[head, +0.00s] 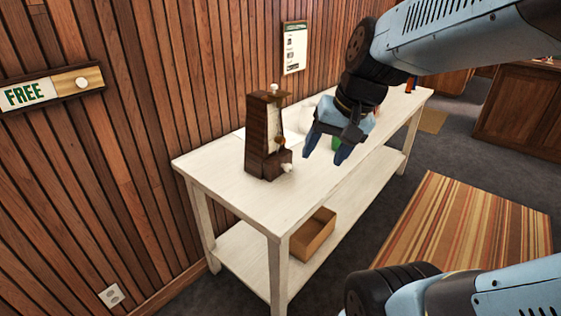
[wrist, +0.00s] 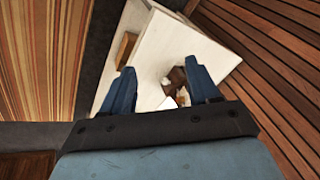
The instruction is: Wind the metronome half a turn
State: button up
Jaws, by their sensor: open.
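A dark wooden metronome (head: 263,137) stands upright near the close end of a white table (head: 300,200). A pale knob (head: 287,168) sticks out low on its right side, and a small light piece sits on its top. My gripper (head: 328,155) is open and empty, pointing down to the right of the metronome and apart from it. In the wrist view the metronome (wrist: 176,80) shows between and beyond the blue fingertips (wrist: 163,80), partly hidden by the right finger. The pale knob (wrist: 165,81) also shows there as a small light spot.
An open cardboard box (head: 313,235) sits on the lower shelf. Behind my gripper are a white sheet and a green item (head: 336,143), partly hidden. A wood-slat wall (head: 120,130) runs behind the table. The near table end is clear.

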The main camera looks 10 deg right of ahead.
jog(key=w+a+f+m+g+y, duration=0.1)
jog(key=w+a+f+m+y, duration=0.25)
jog(key=w+f+m, duration=0.3)
jog(key=m+t+y, duration=0.2)
jog(key=m+t, duration=0.6)
jog(key=m, duration=1.2)
send_near(290, 169)
jog(key=shift+n, duration=0.25)
jog(key=x, duration=0.8)
jog(key=shift+w+a, duration=0.15)
jog(key=shift+a, duration=0.15)
jog(key=c, duration=1)
